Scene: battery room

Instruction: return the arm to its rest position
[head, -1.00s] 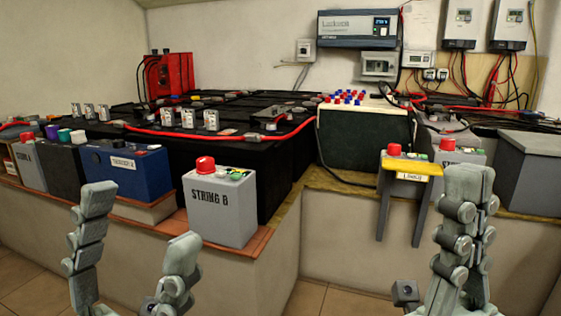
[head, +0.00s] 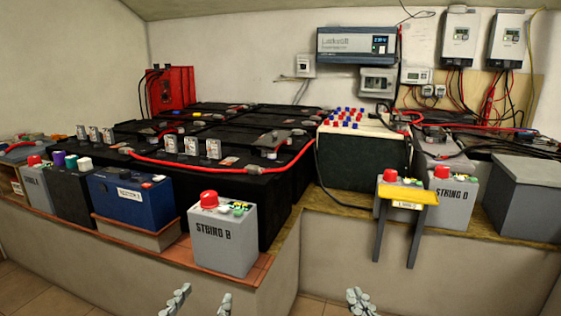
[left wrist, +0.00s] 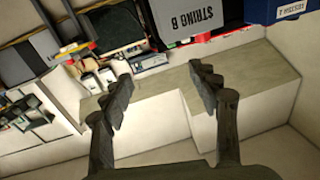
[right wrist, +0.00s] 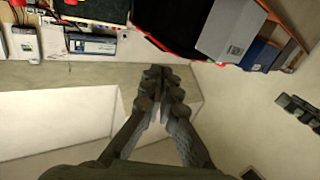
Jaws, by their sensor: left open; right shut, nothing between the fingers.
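My left gripper (head: 196,304) shows only its fingertips at the bottom edge of the head view, below the String B box. In the left wrist view (left wrist: 163,92) its two fingers stand wide apart with nothing between them. My right gripper (head: 360,302) shows only its tips at the bottom edge of the head view, right of the left one. In the right wrist view (right wrist: 162,80) its fingers are together and hold nothing. Both grippers are apart from the boxes and the ledge. The rest of both arms is out of the head view.
The grey String B box (head: 224,238) stands on a brick-edged ledge corner beside a blue box (head: 132,196). A yellow-topped bracket (head: 408,192) hangs over the right ledge by the String D box (head: 450,196). Black batteries with red cables lie behind. The floor in front is clear.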

